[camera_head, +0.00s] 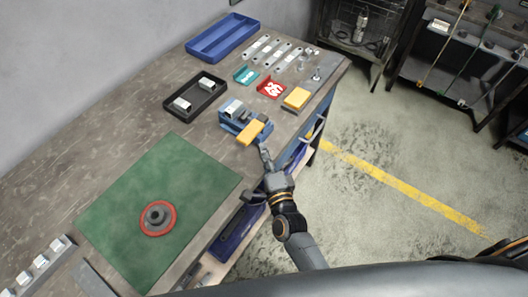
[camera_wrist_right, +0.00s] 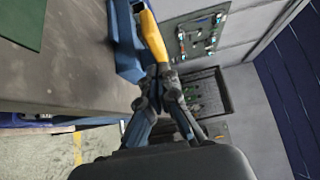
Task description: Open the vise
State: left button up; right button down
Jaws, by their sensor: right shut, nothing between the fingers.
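The blue vise (camera_head: 232,112) sits near the table's right edge, with a grey metal block at its top. A yellow part (camera_head: 251,132) lies at its near side. In the right wrist view the vise (camera_wrist_right: 126,45) is at the top, with the yellow part (camera_wrist_right: 152,35) slanting down toward my fingertips. My right gripper (camera_head: 264,152) is shut and empty, just beyond the yellow part's near end. In the wrist view its fingertips (camera_wrist_right: 159,72) meet at that end; I cannot tell whether they touch it. My left gripper is out of view.
A black tray (camera_head: 168,104) with pale blocks is left of the vise. Red (camera_head: 259,89) and teal (camera_head: 239,76) trays and a yellow block (camera_head: 296,98) stand behind it. A green mat (camera_head: 105,215) holds a red-rimmed disc (camera_head: 172,220). Floor is free to the right.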

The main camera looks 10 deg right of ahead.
jog(key=s+a+p, duration=0.1)
jog(key=s+a, duration=0.3)
jog(key=s, duration=0.5)
jog(key=s+d+f+n+g+b, duration=0.1)
jog(key=s+d+f+n+g, duration=0.2)
jog(key=f, duration=0.7)
jog(key=s+f+n+g+y+b, duration=0.1)
jog(key=s+f+n+g, duration=0.3)
jog(key=f, duration=0.7)
jog(key=s+d+f+n+g+b, duration=0.1)
jog(key=s+d+f+n+g, duration=0.1)
jog(key=s+f+n, duration=0.6)
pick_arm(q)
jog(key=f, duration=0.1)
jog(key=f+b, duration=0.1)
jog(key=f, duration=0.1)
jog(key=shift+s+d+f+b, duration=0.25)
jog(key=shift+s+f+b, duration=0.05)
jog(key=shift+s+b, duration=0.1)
pick_arm(e)
jog(key=s+d+f+n+g+h, duration=0.3)
jog(key=s+d+f+g, duration=0.4)
jog(key=s+d+f, duration=0.8)
jog(key=s+f+n, duration=0.1)
jog(key=s+f, duration=0.1)
jog(key=s, duration=0.2)
jog(key=shift+s+d+f+g, duration=0.2)
jog(key=shift+d+f+g, duration=0.05)
jog(key=shift+f+g, duration=0.15)
